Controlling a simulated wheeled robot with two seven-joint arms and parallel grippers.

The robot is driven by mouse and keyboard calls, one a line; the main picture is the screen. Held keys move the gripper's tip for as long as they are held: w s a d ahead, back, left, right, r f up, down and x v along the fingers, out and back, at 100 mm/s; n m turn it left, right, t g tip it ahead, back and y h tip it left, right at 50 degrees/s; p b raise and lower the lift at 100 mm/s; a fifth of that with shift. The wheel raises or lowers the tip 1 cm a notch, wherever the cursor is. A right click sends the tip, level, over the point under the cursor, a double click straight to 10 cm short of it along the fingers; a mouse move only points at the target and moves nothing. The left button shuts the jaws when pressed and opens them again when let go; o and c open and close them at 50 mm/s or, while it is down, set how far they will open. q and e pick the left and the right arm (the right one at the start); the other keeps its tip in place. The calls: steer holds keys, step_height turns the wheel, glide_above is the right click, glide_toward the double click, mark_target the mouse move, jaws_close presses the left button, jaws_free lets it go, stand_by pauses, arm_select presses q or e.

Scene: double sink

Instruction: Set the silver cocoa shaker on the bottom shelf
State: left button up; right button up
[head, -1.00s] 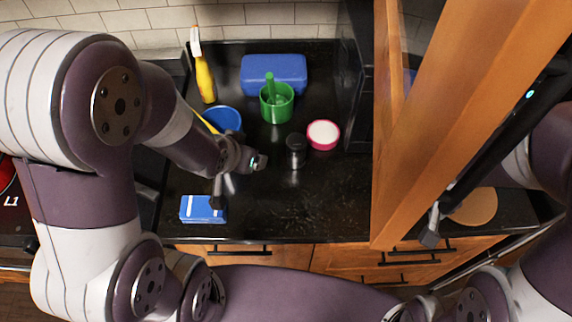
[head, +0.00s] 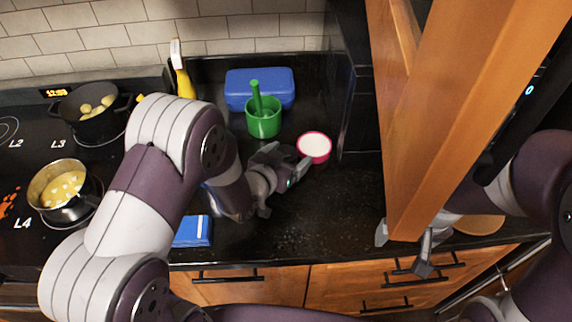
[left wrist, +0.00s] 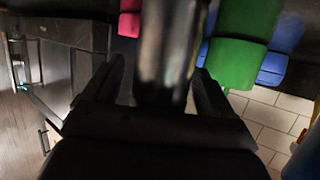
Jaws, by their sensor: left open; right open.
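The silver cocoa shaker (left wrist: 167,45) is a blurred, shiny dark-silver cylinder in the left wrist view. It stands between the spread fingers of my left gripper (left wrist: 160,78), which is open around it. In the head view my left gripper (head: 288,164) is over the counter beside the pink-rimmed bowl, and the shaker is hidden there.
The pink-rimmed bowl (head: 314,147), green mortar (head: 263,125) and blue box (head: 232,85) stand behind the left gripper. A yellow spray bottle (head: 185,85) and blue sponge package (head: 192,232) are to its left. Pots (head: 60,190) sit on the stove. The front-middle counter (head: 310,225) is clear.

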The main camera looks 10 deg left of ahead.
arm_select(q)
steer(key=shift+w+d+f, duration=0.2)
steer(key=shift+w+f, duration=0.05)
steer(key=shift+w, duration=0.25)
steer(key=shift+s, duration=0.1)
steer(key=c, duration=1.2)
steer(key=shift+o, duration=0.2)
steer(key=shift+r, duration=0.2)
